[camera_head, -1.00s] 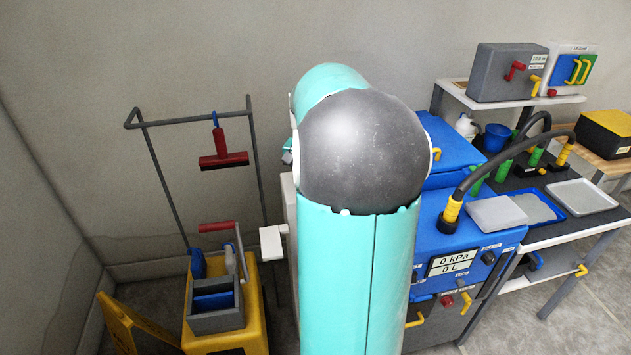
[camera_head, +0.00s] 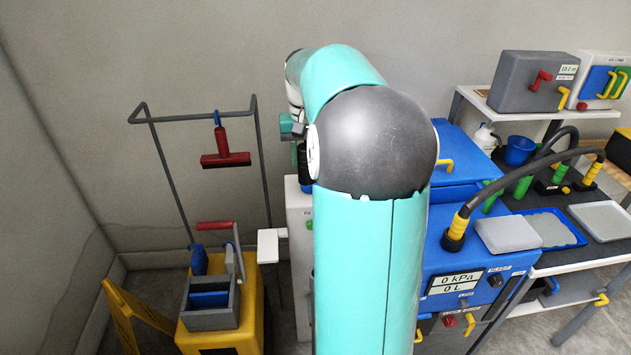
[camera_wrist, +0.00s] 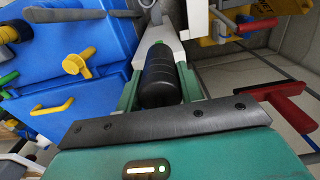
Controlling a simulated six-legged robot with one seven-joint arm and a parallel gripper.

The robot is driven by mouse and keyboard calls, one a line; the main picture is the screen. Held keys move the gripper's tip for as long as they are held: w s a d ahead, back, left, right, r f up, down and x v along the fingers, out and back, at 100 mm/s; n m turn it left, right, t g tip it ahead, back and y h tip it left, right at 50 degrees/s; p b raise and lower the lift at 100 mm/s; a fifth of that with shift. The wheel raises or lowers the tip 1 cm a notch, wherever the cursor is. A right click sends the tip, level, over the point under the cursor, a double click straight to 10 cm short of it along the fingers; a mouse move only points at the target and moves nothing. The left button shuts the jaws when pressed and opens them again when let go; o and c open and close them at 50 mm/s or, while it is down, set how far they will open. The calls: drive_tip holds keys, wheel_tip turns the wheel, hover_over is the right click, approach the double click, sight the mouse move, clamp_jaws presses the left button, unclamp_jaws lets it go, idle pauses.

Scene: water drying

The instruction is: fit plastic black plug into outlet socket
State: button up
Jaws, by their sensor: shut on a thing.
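My gripper (camera_wrist: 160,88) is shut on the black plug (camera_wrist: 160,80), a ribbed dark cylinder held between the two green fingers in the wrist view. A pale grey-white surface (camera_wrist: 160,37) shows just beyond the plug; I cannot tell whether they touch. No outlet socket can be made out in either view. In the head view my arm hides most of the gripper and the plug, and a white-grey cabinet (camera_head: 300,225) stands partly behind the arm.
A blue machine (camera_head: 465,240) with a gauge panel and hoses stands at the right. A yellow stand with a grey caddy (camera_head: 212,305) and a rack with a red squeegee (camera_head: 224,160) are at the left. A work table (camera_head: 575,255) with trays lies further right.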

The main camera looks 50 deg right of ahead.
drive_tip(key=w+d+f, duration=0.3)
drive_tip(key=f, duration=0.1)
drive_tip(key=w+d+f, duration=0.3)
drive_tip(key=d+f, duration=0.1)
drive_tip(key=w+d+f, duration=0.3)
drive_tip(key=f, duration=0.1)
drive_tip(key=shift+d+f, duration=0.25)
drive_tip(key=shift+f, duration=0.3)
drive_tip(key=shift+f, duration=0.15)
drive_tip(key=o, duration=1)
